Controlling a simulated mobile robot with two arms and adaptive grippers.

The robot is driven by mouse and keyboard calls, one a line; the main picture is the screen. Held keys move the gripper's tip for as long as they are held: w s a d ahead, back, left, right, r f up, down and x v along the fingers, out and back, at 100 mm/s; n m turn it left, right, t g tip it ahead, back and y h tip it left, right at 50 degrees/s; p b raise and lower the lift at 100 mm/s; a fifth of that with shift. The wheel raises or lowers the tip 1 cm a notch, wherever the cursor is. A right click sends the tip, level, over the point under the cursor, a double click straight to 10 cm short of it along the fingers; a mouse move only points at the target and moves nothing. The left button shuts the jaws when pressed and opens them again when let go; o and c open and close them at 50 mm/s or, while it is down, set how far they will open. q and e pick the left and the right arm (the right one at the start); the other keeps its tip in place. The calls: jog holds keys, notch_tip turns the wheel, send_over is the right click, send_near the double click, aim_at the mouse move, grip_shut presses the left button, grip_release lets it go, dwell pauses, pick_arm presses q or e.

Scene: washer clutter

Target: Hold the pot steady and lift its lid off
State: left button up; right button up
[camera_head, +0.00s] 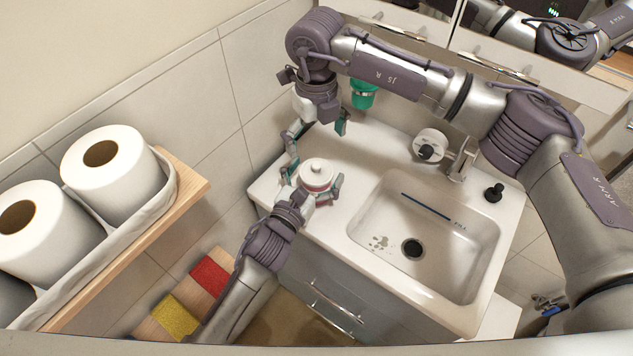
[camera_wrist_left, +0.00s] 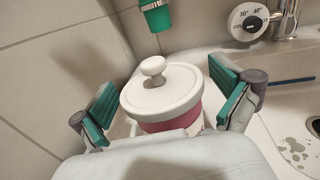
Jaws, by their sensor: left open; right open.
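A small pot (camera_head: 319,187) with a pinkish-red body and a white lid (camera_head: 316,171) with a round knob stands on the counter left of the sink. In the left wrist view the lid (camera_wrist_left: 161,90) sits on the pot (camera_wrist_left: 172,123), upright. My left gripper (camera_head: 314,190) is open, with one green-padded finger on each side of the pot; the right finger looks close to its side, but I cannot tell if it touches. My right gripper (camera_head: 317,143) is open and empty, above and behind the pot, fingers pointing down.
A green cup (camera_head: 364,94) hangs on the back wall. A faucet (camera_head: 462,160) and dial stand behind the basin. A wooden shelf (camera_head: 186,190) with paper rolls is at left.

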aim_at(318, 165)
pick_arm(q)
jog(key=shift+s, duration=0.1)
jog(key=c, duration=1.6)
jog(key=shift+c, duration=0.2)
pick_arm(e)
notch_tip(318, 165, up, 4)
jog(key=n, duration=1)
jog(key=shift+n, duration=0.3)
notch_tip(318, 165, down, 12)
jog(key=shift+d+r, duration=0.1)
jog(key=shift+d, duration=0.05)
